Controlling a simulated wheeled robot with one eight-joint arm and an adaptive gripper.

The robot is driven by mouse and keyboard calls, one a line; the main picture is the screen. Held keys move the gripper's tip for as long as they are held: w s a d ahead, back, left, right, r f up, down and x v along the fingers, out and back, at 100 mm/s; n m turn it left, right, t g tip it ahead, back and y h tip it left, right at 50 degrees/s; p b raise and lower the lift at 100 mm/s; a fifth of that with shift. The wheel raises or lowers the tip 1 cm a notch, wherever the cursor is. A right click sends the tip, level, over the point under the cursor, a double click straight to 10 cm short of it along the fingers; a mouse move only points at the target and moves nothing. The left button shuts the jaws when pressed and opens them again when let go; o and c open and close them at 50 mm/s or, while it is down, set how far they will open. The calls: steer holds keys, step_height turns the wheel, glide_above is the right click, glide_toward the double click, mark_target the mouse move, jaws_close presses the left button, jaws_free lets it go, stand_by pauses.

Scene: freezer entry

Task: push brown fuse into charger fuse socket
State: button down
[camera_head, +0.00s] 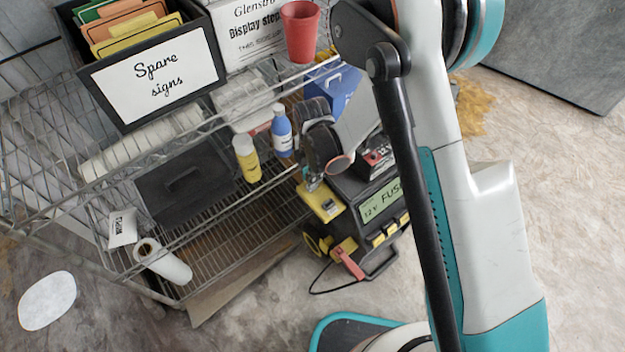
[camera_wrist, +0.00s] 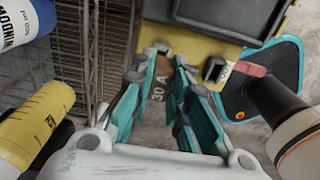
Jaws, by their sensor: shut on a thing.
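The brown fuse (camera_wrist: 160,76), marked "30 A", is between the teal fingers of my gripper (camera_wrist: 168,56) in the wrist view. The gripper is shut on it. The fingertips are at the front edge of the charger's yellow ledge (camera_wrist: 198,42). In the head view the dark charger (camera_head: 345,184), with a green "12V FUSE" label (camera_head: 381,201), stands beside the rack. My gripper (camera_head: 313,184) is just above its yellow ledge (camera_head: 323,203); the fuse is too small to make out there.
A wire rack (camera_head: 235,232) stands close on the left, with a yellow bottle (camera_head: 247,160) and a blue bottle (camera_head: 282,133) near my gripper. A red clamp (camera_head: 351,265) and black cable hang at the charger's front. Open floor (camera_head: 580,220) lies on the right.

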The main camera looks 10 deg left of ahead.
steer(key=shift+r+p, duration=1.05)
steer(key=shift+r, duration=1.2)
steer(key=shift+f, duration=0.1)
